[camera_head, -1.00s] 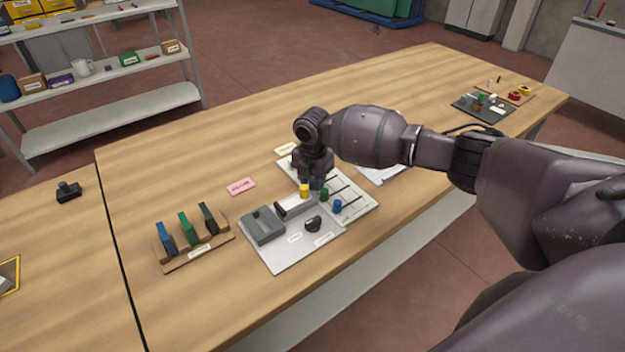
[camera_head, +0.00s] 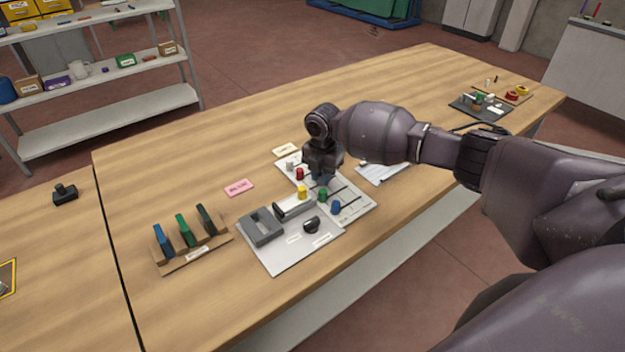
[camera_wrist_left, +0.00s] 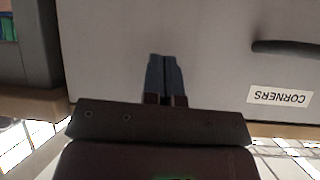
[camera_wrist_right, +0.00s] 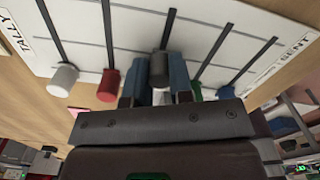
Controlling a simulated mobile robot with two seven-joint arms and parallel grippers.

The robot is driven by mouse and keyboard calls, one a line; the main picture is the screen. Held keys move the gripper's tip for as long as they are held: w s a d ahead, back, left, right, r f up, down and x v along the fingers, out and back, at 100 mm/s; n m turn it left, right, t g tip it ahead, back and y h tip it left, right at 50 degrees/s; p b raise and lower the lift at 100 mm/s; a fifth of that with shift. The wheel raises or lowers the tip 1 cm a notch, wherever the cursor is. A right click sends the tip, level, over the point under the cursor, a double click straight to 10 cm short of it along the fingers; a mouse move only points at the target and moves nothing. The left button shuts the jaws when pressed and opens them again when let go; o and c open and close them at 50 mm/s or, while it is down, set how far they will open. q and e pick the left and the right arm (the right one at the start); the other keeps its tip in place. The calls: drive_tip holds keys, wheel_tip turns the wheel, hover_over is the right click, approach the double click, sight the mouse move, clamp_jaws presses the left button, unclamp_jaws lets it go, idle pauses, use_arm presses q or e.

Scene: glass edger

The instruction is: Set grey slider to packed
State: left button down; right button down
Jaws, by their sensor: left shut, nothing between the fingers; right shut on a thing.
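The slider board (camera_head: 353,208) is a pale panel with several dark slots on the wooden table. The grey slider knob (camera_wrist_right: 158,68) stands in the middle slot in the right wrist view. My right gripper (camera_head: 321,178) is shut on it; in the head view the gripper hides most of the knob. White (camera_wrist_right: 62,80), red (camera_wrist_right: 108,85), green (camera_wrist_right: 195,90) and blue (camera_wrist_right: 228,91) knobs stand on both sides. I cannot read a "packed" label. My left gripper (camera_wrist_left: 164,75) is shut and empty before a grey surface labelled "CORNERS".
A grey panel with a block (camera_head: 262,228), a black knob (camera_head: 311,224) and a yellow-topped part (camera_head: 303,191) adjoins the board's near left side. A rack (camera_head: 190,250) of coloured pieces stands left. A pink label (camera_head: 239,187) lies behind. The table's far part is mostly clear.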

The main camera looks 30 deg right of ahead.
drive_tip(key=shift+d, duration=0.25)
drive_tip(key=c, duration=1.3)
unclamp_jaws()
drive_tip(key=shift+a, duration=0.1)
use_arm(q)
drive_tip(key=shift+w, duration=0.1)
use_arm(e)
drive_tip(key=shift+r, duration=0.15)
drive_tip(key=shift+w+r, duration=0.1)
drive_tip(key=shift+r, duration=0.25)
wheel_tip(320, 180, up, 9)
drive_tip(key=shift+p, duration=0.5)
use_arm(q)
drive_tip(key=shift+r, duration=0.7)
use_arm(e)
drive_tip(key=shift+r, duration=0.45)
use_arm(q)
drive_tip(key=shift+w, duration=0.15)
